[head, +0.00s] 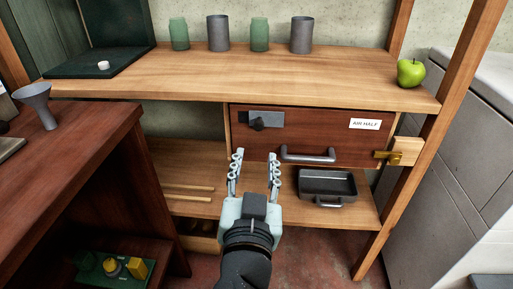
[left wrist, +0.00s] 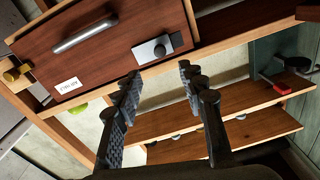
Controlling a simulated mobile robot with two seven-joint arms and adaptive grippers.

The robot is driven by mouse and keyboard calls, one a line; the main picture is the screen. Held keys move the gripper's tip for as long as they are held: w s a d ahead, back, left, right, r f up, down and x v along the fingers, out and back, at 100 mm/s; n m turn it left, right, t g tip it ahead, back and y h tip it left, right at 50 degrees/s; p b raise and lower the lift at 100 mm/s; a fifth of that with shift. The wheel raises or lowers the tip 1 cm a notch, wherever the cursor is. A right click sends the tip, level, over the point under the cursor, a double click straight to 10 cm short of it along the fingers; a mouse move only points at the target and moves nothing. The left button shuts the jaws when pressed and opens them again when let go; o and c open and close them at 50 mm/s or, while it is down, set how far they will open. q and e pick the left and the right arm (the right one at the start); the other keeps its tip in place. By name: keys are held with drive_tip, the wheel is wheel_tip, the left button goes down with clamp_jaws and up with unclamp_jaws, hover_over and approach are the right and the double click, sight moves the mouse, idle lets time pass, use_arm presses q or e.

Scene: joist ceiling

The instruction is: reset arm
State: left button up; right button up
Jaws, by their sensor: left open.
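My left gripper (head: 255,170) is open and empty in the head view, its two fingers apart in front of the shelf unit. The fingers also show in the left wrist view (left wrist: 158,85), with nothing between them. In the head view a dark red drawer front (head: 295,130) with a grey handle (head: 307,155) and a label reading AIR HALF lies just behind and above the fingertips. The drawer front shows in the left wrist view (left wrist: 110,55) too. My right gripper is not in view.
Green and grey cups (head: 218,33) and a green apple (head: 410,72) stand on the top shelf. A black tray (head: 328,186) sits on the lower shelf. A brass latch (head: 388,156) is at the drawer's right. A dark red table (head: 75,140) stands close at left.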

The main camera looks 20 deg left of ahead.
use_arm(q)
drive_tip(key=shift+s+d, duration=0.15)
drive_tip(key=shift+s, duration=0.25)
drive_tip(key=s+a+f+m+g+h+p, duration=0.1)
drive_tip(key=a+f+g, duration=0.25)
drive_tip(key=f, duration=0.65)
drive_tip(key=a+f+m+g+p, duration=0.1)
drive_tip(key=a+f+g+p, duration=0.2)
drive_tip(key=f, duration=0.7)
drive_tip(key=s+a+f+g+h, duration=0.1)
drive_tip(key=s+f+g, duration=0.1)
drive_tip(key=s+f, duration=0.2)
drive_tip(key=s+a+f+m+g+h, duration=0.1)
drive_tip(key=s+a+f+g, duration=0.1)
drive_tip(key=f, duration=0.3)
drive_tip(key=s+a+f+g+h, duration=0.1)
drive_tip(key=s+a+f+g, duration=0.1)
drive_tip(key=s+f, duration=0.3)
drive_tip(key=shift+s+f+g, duration=0.2)
drive_tip(key=shift+s+g, duration=0.1)
drive_tip(key=shift+g, duration=0.55)
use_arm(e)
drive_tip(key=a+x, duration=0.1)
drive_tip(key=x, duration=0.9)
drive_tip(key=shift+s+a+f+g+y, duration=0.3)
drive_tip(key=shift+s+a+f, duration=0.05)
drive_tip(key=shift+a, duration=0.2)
use_arm(q)
drive_tip(key=shift+d, duration=0.1)
